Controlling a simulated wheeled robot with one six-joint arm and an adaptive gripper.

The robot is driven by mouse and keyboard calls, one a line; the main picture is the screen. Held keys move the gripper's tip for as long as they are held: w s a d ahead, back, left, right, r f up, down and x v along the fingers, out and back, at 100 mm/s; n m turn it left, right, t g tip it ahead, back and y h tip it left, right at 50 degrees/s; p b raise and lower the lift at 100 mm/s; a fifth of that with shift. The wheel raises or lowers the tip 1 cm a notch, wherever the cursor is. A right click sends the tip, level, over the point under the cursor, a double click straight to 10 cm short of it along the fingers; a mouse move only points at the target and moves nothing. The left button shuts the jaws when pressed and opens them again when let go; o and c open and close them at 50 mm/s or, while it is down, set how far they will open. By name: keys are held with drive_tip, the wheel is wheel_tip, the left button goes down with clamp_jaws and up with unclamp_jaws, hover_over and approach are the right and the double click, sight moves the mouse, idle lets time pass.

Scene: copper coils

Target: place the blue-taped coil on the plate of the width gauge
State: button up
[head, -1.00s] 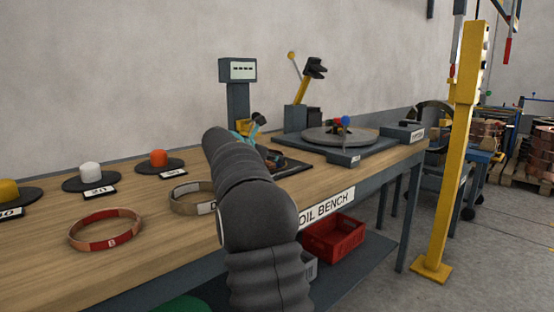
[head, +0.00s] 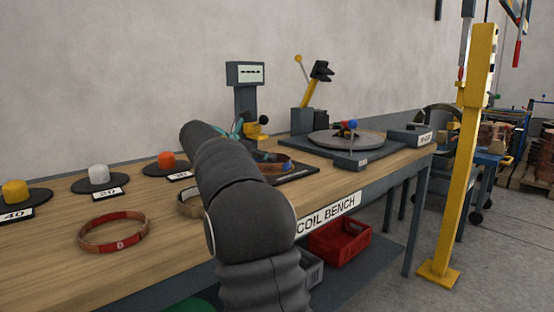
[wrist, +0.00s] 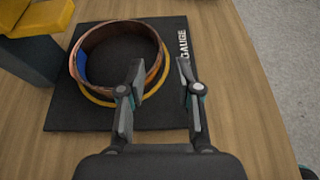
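The blue-taped coil (wrist: 88,47), a copper ring with blue tape on its left side, is over the black plate (wrist: 62,116) of the width gauge in the wrist view. It appears to rest on the plate, off-centre from a yellow ring (wrist: 92,97) marked there. In the head view the coil (head: 279,166) shows partly behind my arm. My gripper (wrist: 159,66) is open, one finger inside the coil and the other outside its right wall, with a gap beside the wall. The gauge's display post (head: 245,75) shows dashes. My arm hides the gripper in the head view.
A red-taped coil B (head: 112,232) and another coil (head: 189,204) lie on the bench's left. Weights with yellow, white and orange tops stand behind them. A turntable (head: 345,140) is right of the gauge. A yellow post (head: 463,170) stands beyond the bench's right end.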

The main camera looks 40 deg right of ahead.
drive_tip(key=shift+v, duration=1.95)
